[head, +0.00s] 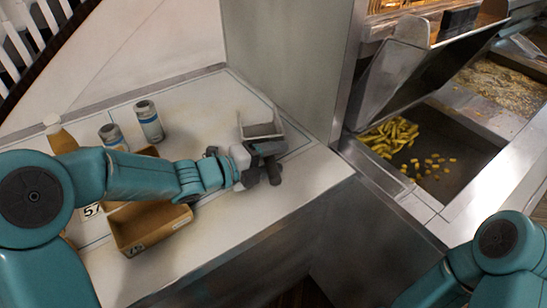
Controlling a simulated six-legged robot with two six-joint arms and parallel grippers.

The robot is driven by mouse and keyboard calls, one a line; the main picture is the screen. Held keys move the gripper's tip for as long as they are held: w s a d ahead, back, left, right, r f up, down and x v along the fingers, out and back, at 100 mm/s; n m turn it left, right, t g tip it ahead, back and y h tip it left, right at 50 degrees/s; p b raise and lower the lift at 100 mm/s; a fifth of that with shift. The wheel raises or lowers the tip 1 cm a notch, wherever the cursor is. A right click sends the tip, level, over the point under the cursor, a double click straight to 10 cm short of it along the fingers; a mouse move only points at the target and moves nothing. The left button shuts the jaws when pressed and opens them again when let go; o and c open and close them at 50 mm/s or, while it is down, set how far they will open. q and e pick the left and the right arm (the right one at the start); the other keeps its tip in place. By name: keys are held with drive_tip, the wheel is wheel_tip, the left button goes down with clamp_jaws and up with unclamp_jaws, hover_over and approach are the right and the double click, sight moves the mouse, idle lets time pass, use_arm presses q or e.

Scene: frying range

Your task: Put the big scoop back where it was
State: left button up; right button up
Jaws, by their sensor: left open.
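The big scoop (262,130), a grey metal pan with a pale inside, rests on the white counter at the counter's right part, inside a thin blue outline. My left gripper (268,168) is open at the scoop's near side, close to where its handle would be. The gripper covers that side, so the handle and any contact cannot be made out clearly. My right arm enters at the lower right, but its gripper is outside the picture.
Two grey canisters (149,121), a capped bottle (60,137) and brown boxes (148,228) stand left on the counter (240,228). A steel wall is behind the scoop. At right, a fryer bay (452,150) holds fries and nuggets beneath a tilted metal panel (405,65).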

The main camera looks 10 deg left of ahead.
use_arm(q)
drive_tip(key=shift+r, duration=0.2)
drive_tip(key=v, duration=0.7)
drive_tip(key=shift+a+f, duration=0.1)
drive_tip(key=shift+a, duration=0.05)
drive_tip(key=shift+s, duration=0.15)
